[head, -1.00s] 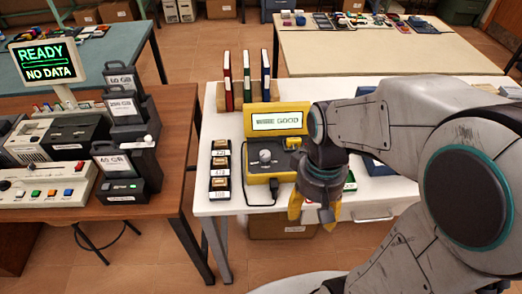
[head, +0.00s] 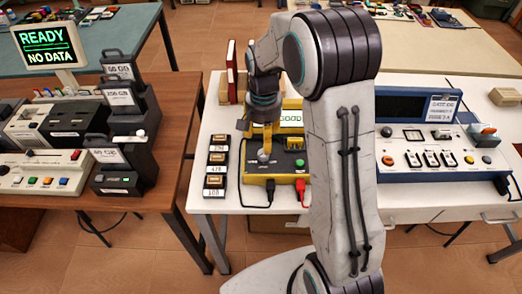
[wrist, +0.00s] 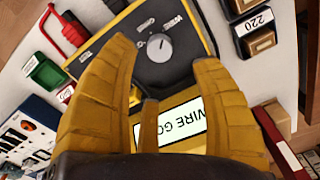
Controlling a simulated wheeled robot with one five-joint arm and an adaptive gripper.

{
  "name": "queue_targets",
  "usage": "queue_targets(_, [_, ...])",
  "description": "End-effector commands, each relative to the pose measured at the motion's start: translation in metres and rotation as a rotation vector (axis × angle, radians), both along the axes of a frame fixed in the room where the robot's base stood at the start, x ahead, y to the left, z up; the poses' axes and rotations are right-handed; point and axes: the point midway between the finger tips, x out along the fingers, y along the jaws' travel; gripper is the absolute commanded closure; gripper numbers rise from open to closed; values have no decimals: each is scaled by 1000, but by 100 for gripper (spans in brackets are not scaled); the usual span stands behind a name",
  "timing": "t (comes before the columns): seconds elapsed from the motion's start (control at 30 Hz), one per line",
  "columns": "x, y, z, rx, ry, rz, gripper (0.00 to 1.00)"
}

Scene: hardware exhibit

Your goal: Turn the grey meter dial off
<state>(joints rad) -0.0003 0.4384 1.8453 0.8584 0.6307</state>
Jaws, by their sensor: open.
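The yellow meter (head: 256,187) stands on the white table, with its lit screen (head: 291,118) partly hidden by my arm. My gripper (head: 267,143) is over the meter, fingers pointing down at the dial. In the wrist view my gripper (wrist: 162,57) is open and empty, its yellow fingers to either side of the dial. I cannot tell whether they touch it.
Several labelled black blocks (head: 216,162) stand left of the meter. Red and black leads (head: 300,190) plug into its front. A blue-screened console (head: 430,150) stands to the right. Books (head: 231,68) stand behind. A brown table (head: 140,200) with other equipment is on the left.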

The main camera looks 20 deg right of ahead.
Motion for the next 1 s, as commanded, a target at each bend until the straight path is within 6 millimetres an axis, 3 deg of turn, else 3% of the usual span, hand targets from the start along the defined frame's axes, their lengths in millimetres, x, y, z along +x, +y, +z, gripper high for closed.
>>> queue_targets(0.23, [0, 0, -10, 0, 1, -78, 41])
queue_targets(0.7, [-1, 0, -63, 0, 1, -77, 41])
queue_targets(1.0, [-1, 0, -74, -1, -1, -77, 41])
